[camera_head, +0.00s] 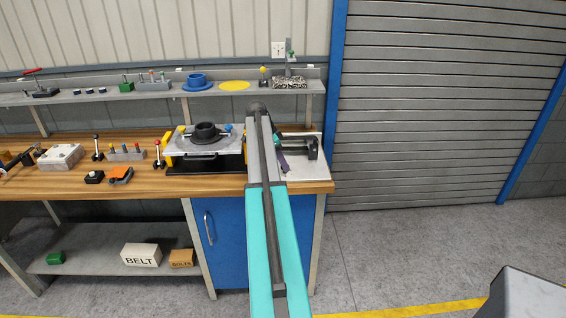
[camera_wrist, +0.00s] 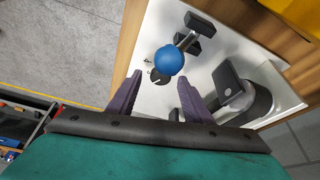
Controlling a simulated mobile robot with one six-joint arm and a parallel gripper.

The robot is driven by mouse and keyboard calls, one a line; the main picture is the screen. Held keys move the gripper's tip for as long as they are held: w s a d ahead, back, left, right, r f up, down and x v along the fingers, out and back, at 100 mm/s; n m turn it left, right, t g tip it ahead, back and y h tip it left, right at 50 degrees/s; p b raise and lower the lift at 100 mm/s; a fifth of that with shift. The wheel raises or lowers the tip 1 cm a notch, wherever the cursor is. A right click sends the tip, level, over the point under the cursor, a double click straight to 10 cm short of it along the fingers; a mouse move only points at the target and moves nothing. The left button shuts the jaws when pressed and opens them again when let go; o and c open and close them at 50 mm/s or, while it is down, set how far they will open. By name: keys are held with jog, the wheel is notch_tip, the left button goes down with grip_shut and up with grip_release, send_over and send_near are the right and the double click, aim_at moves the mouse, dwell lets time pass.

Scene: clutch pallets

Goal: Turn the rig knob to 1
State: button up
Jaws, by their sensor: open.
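The rig is a white plate (camera_wrist: 215,60) with black fittings at the right end of the bench; it also shows in the head view (camera_head: 309,172). A small dark knob (camera_wrist: 159,79) sits on the plate, with small dark marks beside it. A blue ball (camera_wrist: 169,61) on a short rod partly covers the knob in the wrist view. The knob's setting cannot be read. My gripper (camera_wrist: 159,77) is open, its purple fingers on either side of the knob in the picture; contact cannot be told. In the head view my gripper (camera_head: 284,162) is over the plate, partly hidden by my arm.
A black cylinder and block (camera_wrist: 242,95) stand close to the right finger. A pallet fixture (camera_head: 203,145) with a black ring is left of my arm on the wooden bench (camera_head: 225,184). A shelf (camera_head: 110,95) with small parts runs behind.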

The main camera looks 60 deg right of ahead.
jog(key=shift+s+d+f, duration=0.15)
jog(key=shift+f, duration=0.35)
jog(key=c, duration=1.1)
jog(key=shift+o, duration=0.2)
jog(key=shift+a, duration=0.2)
jog(key=shift+d+f, duration=0.1)
